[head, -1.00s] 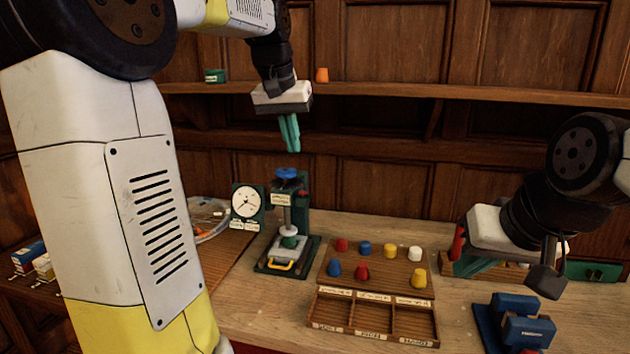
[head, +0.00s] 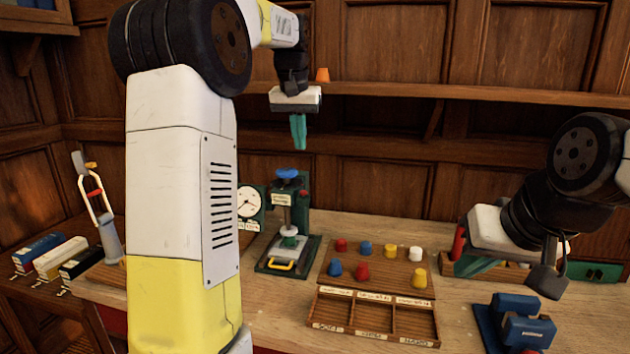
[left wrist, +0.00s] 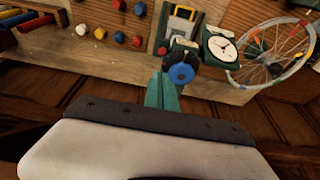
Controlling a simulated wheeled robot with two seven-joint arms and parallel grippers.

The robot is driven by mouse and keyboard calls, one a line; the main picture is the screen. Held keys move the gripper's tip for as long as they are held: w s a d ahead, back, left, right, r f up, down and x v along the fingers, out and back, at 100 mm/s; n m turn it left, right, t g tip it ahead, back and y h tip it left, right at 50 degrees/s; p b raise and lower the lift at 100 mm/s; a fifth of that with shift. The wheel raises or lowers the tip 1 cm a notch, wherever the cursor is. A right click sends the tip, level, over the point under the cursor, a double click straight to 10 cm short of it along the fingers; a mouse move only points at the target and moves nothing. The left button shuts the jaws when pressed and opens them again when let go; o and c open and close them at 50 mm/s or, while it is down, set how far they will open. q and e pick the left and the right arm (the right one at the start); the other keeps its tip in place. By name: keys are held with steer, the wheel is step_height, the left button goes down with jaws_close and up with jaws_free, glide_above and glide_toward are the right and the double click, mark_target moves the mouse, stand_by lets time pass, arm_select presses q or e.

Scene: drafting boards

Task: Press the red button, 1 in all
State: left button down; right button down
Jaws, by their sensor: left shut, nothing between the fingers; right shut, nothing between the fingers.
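Two red knobs, one far (head: 341,245) and one nearer (head: 362,272), stand among blue, yellow and white ones on a wooden board (head: 391,262). I cannot tell which, if either, is the red button. Another small red piece (head: 529,351) shows at the bottom edge by a blue device. My left gripper (head: 298,146) is shut and empty, pointing down above and slightly right of the green press's blue knob (head: 288,173). In the left wrist view its fingers (left wrist: 162,92) show beside that knob (left wrist: 181,74). My right gripper (head: 468,268) is shut and empty, right of the board.
The green press (head: 302,205) and a white dial (head: 249,202) stand left of the board. A three-compartment tray (head: 372,335) lies in front of it. The blue device (head: 522,325) is at front right. A shelf (head: 420,92) runs along the back wall.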

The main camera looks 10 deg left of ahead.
arm_select(q)
glide_toward(303, 193)
steer(key=w+f, duration=0.2)
steer(key=f, duration=0.1)
steer(key=w+f, duration=0.1)
steer(key=f, duration=0.1)
steer(key=shift+w, duration=0.1)
steer(key=shift+f, duration=0.45)
